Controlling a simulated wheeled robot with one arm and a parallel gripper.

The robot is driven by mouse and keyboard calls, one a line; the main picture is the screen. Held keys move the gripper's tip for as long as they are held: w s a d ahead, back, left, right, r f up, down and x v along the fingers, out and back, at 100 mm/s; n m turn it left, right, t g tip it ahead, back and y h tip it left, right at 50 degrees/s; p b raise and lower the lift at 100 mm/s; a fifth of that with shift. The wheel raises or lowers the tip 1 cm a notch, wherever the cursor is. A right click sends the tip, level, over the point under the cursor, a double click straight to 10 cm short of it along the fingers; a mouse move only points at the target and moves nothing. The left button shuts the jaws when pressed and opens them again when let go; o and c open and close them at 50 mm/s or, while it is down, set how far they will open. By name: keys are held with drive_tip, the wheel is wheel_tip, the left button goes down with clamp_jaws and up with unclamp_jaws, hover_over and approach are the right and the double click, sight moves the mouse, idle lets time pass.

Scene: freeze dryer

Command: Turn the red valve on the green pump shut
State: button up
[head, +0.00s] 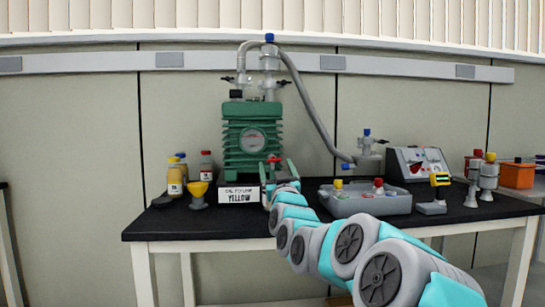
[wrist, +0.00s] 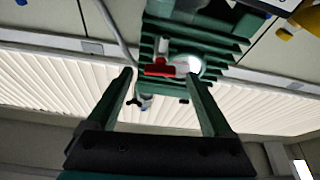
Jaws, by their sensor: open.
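The green pump (head: 240,145) stands on the black bench in the head view, with a round gauge on its front. It also shows upside down at the top of the wrist view (wrist: 215,42). The red valve (wrist: 160,67) is on the pump's front, a small red handle lying about crosswise in the wrist view. In the head view only a bit of red (head: 273,159) shows near my fingers. My gripper (wrist: 163,80) is open, with its two green fingers on either side of the valve handle. I cannot tell whether they touch it.
Bottles (head: 206,167) and a yellow funnel (head: 199,193) are at the left. A grey tray (head: 345,206) and a control box (head: 415,163) are at the right. A grey hose (head: 315,112) arches rightward.

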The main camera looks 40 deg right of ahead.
sight(274, 159)
drive_tip(key=p+x, duration=0.4)
drive_tip(key=x, duration=0.2)
drive_tip(key=shift+w+r, duration=0.1)
drive_tip(key=shift+r, duration=0.15)
drive_tip(key=shift+w+d, duration=0.2)
drive_tip(key=shift+w, duration=0.1)
drive_tip(key=shift+c, duration=0.3)
clamp_jaws()
drive_tip(key=shift+m+h, duration=0.6)
drive_tip(key=shift+m, duration=0.5)
drive_tip(key=shift+o, duration=0.3)
unclamp_jaws()
